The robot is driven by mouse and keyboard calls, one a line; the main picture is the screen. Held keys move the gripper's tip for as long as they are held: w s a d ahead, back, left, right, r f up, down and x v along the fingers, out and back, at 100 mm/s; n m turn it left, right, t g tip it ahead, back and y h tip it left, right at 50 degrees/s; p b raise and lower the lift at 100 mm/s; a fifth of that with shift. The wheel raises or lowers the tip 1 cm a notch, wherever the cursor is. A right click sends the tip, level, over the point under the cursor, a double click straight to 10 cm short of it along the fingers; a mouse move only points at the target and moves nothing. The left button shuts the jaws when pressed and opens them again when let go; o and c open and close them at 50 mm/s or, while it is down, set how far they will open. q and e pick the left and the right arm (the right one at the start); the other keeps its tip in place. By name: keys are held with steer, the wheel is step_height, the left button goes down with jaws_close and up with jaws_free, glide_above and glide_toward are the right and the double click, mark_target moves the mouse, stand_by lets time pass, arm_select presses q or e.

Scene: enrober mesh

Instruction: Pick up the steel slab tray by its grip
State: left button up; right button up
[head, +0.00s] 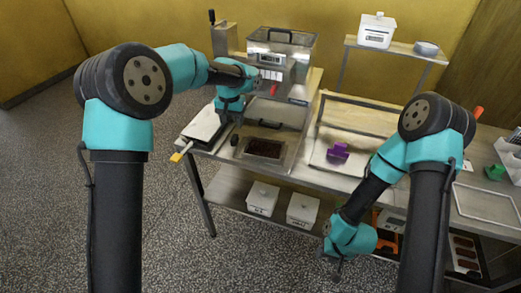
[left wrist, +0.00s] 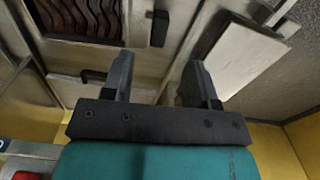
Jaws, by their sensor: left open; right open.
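A flat steel tray (head: 278,158) holds a dark brown, wavy-topped slab (head: 264,148) on the bench below the enrober. A small black block (head: 235,140), which looks like its grip, stands at the tray's left side. In the left wrist view the slab (left wrist: 80,18) is at the upper left and the black block (left wrist: 160,28) is beyond my fingertips. My left gripper (head: 231,121) is open and empty, above and behind the block; its parted fingers (left wrist: 158,65) show nothing between them. My right gripper (head: 338,268) is low at the front, away from the tray.
A pale flat plate (head: 203,122) with a yellow-tipped handle (head: 177,157) lies left of the tray. The steel enrober (head: 283,50) stands behind. A purple object (head: 338,152) is on the bench to the right. White lidded tubs (head: 262,198) sit on the lower shelf.

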mark_target(234, 137)
arm_select(q)
steer(key=shift+f, duration=1.8)
steer(key=shift+f, duration=0.1)
steer(key=f, duration=0.5)
steer(key=shift+w+d, duration=0.1)
steer(key=shift+w, duration=0.15)
steer(key=shift+c, duration=0.5)
steer(key=shift+r, duration=0.1)
jaws_close()
